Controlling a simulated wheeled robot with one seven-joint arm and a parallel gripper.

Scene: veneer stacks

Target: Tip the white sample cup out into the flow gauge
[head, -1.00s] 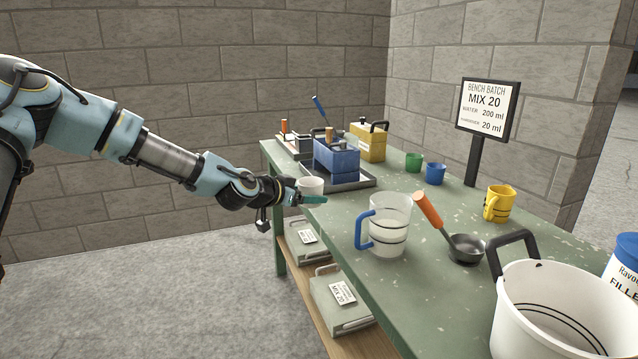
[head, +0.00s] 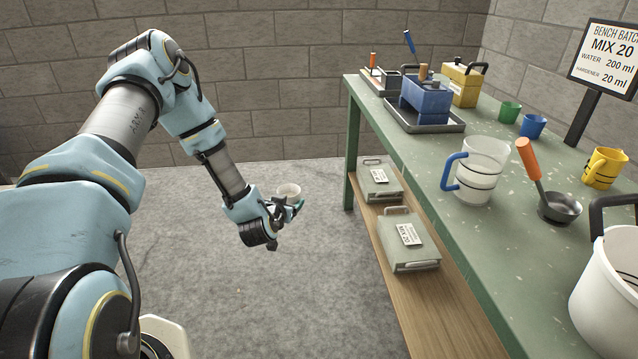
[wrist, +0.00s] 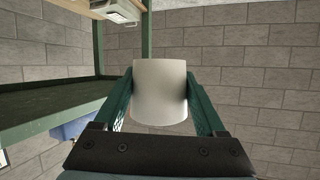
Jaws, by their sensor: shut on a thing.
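The white sample cup (head: 289,189) is in my gripper (head: 287,203), held over the floor to the left of the bench, clear of it. In the head view it looks upright with its rim up; its contents cannot be made out. In the wrist view the cup (wrist: 160,92) sits between the two green fingers, which press on its sides. No label marks a flow gauge. A blue box-shaped device (head: 426,100) on a grey tray (head: 448,127) and a small grey device (head: 387,80) stand at the bench's far end; I cannot tell which is the gauge.
The green bench (head: 418,165) holds a clear jug (head: 485,160), a ladle (head: 560,208), a yellow mug (head: 604,168), a white bucket (head: 612,290), a yellow box (head: 462,86), and green and blue cups. Its lower shelf (head: 425,300) holds grey cases. Open floor lies left.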

